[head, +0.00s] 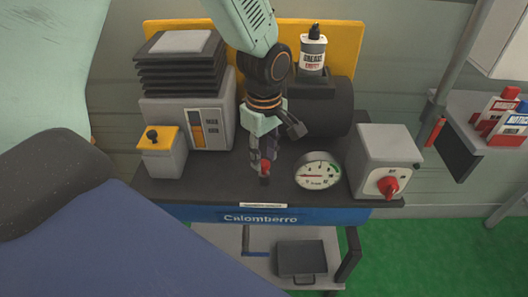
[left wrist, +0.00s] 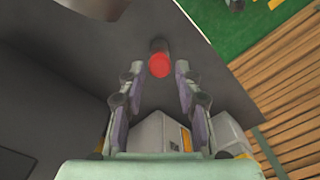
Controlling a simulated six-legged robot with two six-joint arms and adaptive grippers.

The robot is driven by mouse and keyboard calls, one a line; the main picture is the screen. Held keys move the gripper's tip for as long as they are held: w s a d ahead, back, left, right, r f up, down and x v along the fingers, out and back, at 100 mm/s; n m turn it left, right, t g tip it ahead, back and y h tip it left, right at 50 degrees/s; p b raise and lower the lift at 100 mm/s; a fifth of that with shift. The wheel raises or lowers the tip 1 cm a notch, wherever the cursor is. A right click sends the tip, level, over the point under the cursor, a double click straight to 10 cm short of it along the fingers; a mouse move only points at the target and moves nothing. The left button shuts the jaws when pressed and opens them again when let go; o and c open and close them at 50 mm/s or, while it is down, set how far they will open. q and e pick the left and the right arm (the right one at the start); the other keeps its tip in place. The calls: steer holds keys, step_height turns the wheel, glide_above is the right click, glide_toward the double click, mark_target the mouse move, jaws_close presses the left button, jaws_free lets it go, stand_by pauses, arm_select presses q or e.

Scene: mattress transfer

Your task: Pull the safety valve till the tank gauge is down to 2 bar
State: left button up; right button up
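The safety valve (head: 265,179) is a small dark post with a red top, standing on the black top of the compressor unit (head: 225,191). Its red top (left wrist: 159,65) shows in the left wrist view between the fingertips. My left gripper (head: 262,165) points down over the valve, fingers open on either side of the red top. I see gaps on both sides in the left wrist view. The tank gauge (head: 318,172) is a round white dial right of the valve. Its red needle points left; the numbers are too small to read. My right gripper is not in view.
A grey box with a red knob (head: 387,186) stands right of the gauge. Behind are a black cylinder (head: 335,108) and a grease bottle (head: 313,53). A grey box with a yellow top (head: 160,150) stands left. A blue mattress (head: 120,230) fills the lower left.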

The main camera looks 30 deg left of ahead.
mark_target(264, 163)
arm_select(q)
steer(key=shift+o, duration=1.1)
steer(key=shift+w+r, duration=0.1)
steer(key=shift+r, duration=0.2)
step_height(264, 163, up, 11)
steer(key=shift+r, duration=0.2)
